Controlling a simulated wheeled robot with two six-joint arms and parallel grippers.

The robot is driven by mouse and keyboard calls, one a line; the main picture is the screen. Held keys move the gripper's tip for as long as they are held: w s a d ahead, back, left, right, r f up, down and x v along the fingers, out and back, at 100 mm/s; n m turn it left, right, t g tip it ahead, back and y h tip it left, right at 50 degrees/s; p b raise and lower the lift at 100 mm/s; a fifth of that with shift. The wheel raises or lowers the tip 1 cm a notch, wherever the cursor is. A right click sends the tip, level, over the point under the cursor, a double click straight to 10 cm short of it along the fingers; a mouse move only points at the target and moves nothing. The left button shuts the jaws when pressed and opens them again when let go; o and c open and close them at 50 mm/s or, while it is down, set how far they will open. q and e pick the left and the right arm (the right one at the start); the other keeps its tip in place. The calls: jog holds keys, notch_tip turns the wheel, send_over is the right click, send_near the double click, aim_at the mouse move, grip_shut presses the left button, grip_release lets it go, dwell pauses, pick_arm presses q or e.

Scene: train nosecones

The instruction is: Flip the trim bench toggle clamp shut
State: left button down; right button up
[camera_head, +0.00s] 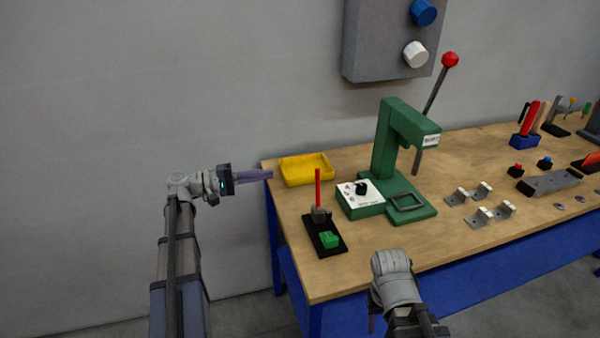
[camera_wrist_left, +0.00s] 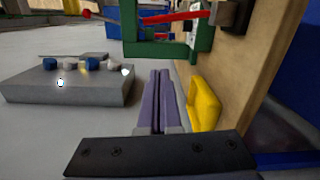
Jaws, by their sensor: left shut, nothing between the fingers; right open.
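The toggle clamp has a black base plate (camera_head: 328,246) near the bench's left front. Its red lever (camera_head: 318,188) stands upright from a grey pivot, and a green block (camera_head: 330,239) lies on the plate. My left gripper (camera_head: 270,174) is shut and empty, left of the clamp, with its purple fingertips close to the yellow tray and apart from the lever. In the left wrist view its fingers (camera_wrist_left: 158,95) lie together, and the red lever (camera_wrist_left: 178,17) shows beyond them, looking sideways. Of my right arm, only grey and black links show at the lower middle; its fingers are not visible.
A yellow tray (camera_head: 306,170) sits at the bench's back left corner. A green press (camera_head: 388,150) with a dial box (camera_head: 362,206) stands right of the clamp. Metal brackets (camera_head: 479,217) lie further right. A grey wall box (camera_head: 390,40) hangs above. The bench front by the clamp is clear.

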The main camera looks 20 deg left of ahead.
pick_arm(q)
jog(key=shift+w+a+r, duration=0.1)
jog(key=shift+a, duration=0.05)
dwell(0.3)
jog(key=w+d, duration=0.2)
jog(key=d, duration=0.9)
jog(key=shift+w+d+r+p, duration=0.15)
jog(key=shift+d+r+p, duration=0.05)
jog(key=shift+r+p, duration=0.15)
